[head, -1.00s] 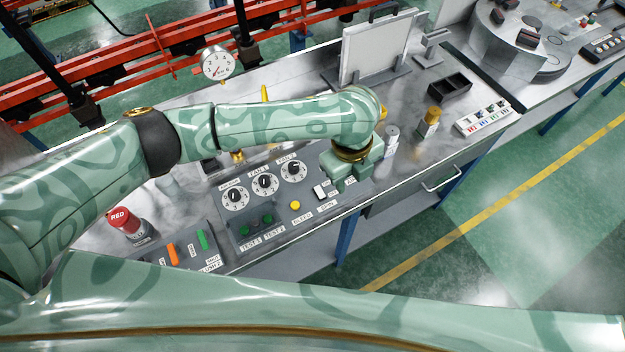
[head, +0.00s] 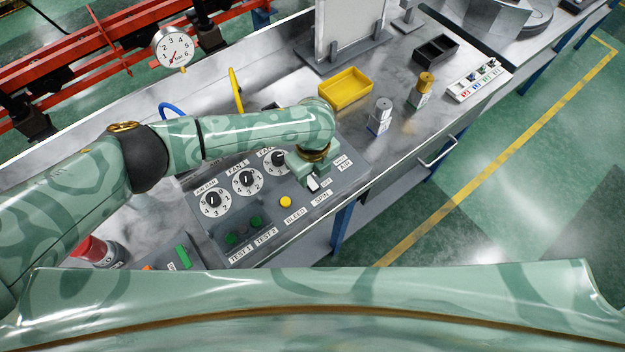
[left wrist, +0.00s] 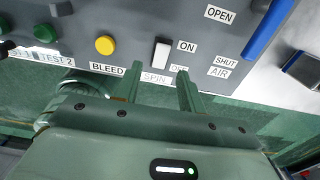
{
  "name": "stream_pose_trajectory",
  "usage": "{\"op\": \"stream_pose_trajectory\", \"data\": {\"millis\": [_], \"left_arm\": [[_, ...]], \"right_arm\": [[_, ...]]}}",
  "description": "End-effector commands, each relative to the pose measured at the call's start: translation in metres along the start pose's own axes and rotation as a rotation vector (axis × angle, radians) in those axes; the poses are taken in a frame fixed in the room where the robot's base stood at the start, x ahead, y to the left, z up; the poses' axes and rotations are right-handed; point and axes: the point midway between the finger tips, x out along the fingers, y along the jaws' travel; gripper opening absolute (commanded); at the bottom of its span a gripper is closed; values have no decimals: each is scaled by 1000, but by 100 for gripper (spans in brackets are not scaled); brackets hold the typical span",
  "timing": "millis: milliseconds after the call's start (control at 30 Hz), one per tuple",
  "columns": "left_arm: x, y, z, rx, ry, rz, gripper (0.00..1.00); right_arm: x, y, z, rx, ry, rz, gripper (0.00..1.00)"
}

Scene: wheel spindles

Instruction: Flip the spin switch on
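The spin switch (left wrist: 161,54) is a white rocker on the grey control panel (left wrist: 120,20). An ON label (left wrist: 187,46) and a partly hidden OFF label sit to its right in the left wrist view, with the SPIN label (left wrist: 156,78) below it. I cannot tell which way the rocker is tipped. It also shows in the head view (head: 312,184), just below my left gripper (head: 314,172). In the left wrist view my left gripper (left wrist: 160,84) is open and empty, with its fingers on either side of the SPIN label, just short of the switch. My right gripper is not in view.
A yellow bleed button (left wrist: 105,45) sits left of the switch. A blue handle (left wrist: 268,30) is to its right, by the AIR label. Dials (head: 246,180) line the panel's back. A yellow tray (head: 346,90) and a metal canister (head: 380,113) stand beyond the arm.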

Motion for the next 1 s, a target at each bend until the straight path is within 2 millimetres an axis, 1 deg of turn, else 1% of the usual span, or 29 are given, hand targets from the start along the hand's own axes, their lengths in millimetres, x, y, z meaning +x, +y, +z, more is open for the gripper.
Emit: {"op": "stream_pose_trajectory", "data": {"millis": [33, 100, 200, 333, 567, 600, 667, 700, 867, 1000], "left_arm": [[12, 0, 0, -2, 0, 2, 40], [21, 0, 0, -1, 1, 1, 40], [30, 0, 0, -1, 0, 0, 40], [34, 0, 0, 0, -1, 0, 40], [34, 0, 0, 0, -1, -1, 40], [34, 0, 0, 0, -1, -1, 29], [34, 0, 0, 0, 0, -1, 12], [34, 0, 0, 0, 0, -1, 1], [34, 0, 0, -2, 6, 0, 0], [37, 0, 4, -9, 108, 1, 0]], "right_arm": [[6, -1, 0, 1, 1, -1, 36], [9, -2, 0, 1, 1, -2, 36], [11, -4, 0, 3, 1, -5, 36], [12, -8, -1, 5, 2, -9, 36], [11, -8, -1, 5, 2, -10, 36], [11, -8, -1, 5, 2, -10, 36], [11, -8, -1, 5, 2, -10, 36], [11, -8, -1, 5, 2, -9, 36], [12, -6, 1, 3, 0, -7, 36], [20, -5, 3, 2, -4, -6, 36]]}}
